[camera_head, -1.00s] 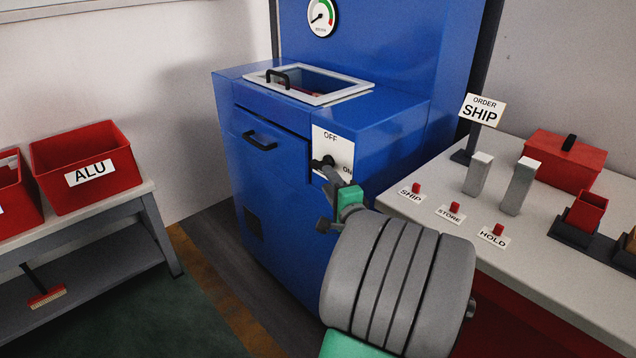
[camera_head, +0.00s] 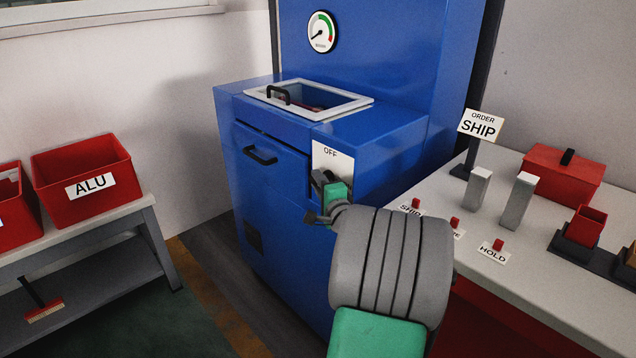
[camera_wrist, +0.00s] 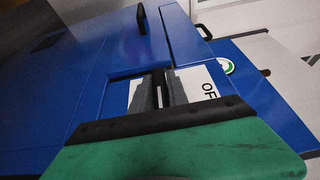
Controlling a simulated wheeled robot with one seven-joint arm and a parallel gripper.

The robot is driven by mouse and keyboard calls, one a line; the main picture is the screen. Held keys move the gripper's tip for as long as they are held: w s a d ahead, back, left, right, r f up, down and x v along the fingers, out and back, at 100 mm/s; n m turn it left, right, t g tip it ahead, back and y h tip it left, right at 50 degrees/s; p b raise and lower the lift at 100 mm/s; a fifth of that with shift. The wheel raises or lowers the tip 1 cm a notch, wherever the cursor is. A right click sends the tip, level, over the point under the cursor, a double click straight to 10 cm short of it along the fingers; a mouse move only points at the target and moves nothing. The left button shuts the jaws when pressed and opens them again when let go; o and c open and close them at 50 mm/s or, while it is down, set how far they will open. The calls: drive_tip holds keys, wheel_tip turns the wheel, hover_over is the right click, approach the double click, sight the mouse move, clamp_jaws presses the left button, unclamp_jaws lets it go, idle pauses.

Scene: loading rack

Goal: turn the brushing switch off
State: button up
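The brushing switch sits on a white plate (camera_head: 325,156) on the front of the blue machine (camera_head: 285,190). The plate's OFF label shows at the top; the ON label is covered by my gripper. My gripper (camera_head: 319,182) is at the switch, its fingers against the plate area. In the wrist view, the two grey fingers of my gripper (camera_wrist: 163,90) stand close together with a narrow dark strip between them, which looks like the black switch knob. The knob's direction is mostly hidden. The white plate (camera_wrist: 200,84) with part of OFF also shows there.
A gauge (camera_head: 322,32) is above on the machine, its needle at the lower left. A table (camera_head: 520,235) with label buttons, grey posts and a red box stands right.

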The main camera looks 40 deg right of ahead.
clamp_jaws()
drive_tip(key=shift+r+p, duration=0.1)
drive_tip(key=shift+p, duration=0.25)
